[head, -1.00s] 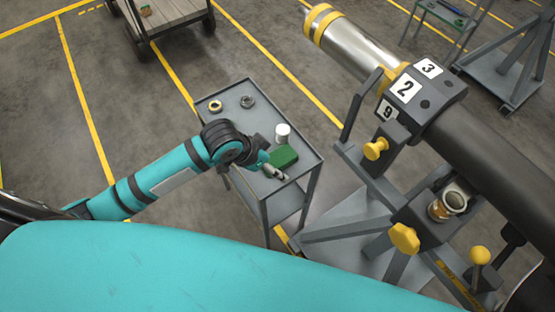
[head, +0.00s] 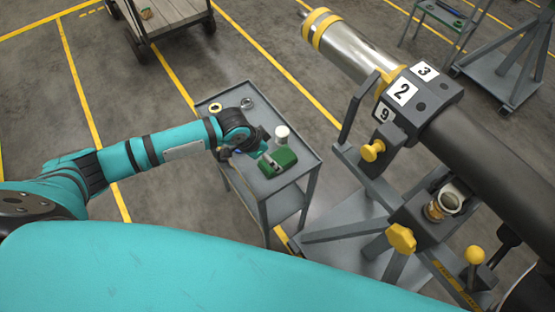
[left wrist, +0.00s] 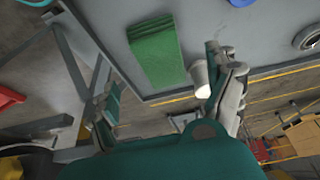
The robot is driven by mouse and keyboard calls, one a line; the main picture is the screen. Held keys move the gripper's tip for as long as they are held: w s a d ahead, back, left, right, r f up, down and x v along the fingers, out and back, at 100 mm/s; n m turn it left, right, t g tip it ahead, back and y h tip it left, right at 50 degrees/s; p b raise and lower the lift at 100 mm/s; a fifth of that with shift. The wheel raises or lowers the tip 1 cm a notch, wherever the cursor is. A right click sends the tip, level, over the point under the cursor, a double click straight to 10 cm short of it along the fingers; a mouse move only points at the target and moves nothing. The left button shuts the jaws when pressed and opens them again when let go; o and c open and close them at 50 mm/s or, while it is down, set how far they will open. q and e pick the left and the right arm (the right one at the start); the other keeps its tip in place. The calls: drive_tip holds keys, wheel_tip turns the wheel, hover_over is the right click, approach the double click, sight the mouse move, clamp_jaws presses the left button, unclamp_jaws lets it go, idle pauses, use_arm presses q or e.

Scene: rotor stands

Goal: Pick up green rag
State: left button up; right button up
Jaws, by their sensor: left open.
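The green rag (head: 285,157) lies folded on the top of the grey cart (head: 300,178), at its near right part. It also shows in the left wrist view (left wrist: 157,52), as a flat block on the grey top. My left gripper (head: 264,158) is at the rag's left side. In the left wrist view, the fingers of my left gripper (left wrist: 163,80) are spread wide, with the rag between and beyond them and nothing held. I cannot tell whether a finger touches the rag. My right gripper is not in view.
A white cylinder (head: 282,134) stands close behind the rag; in the left wrist view it (left wrist: 200,78) is beside the right finger. The rotor stand (head: 400,150) stands to the right.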

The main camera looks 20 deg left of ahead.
sight(277, 162)
use_arm(q)
drive_tip(key=shift+p+x, duration=0.5)
drive_tip(key=shift+x, duration=2.75)
drive_tip(key=c, duration=1.3)
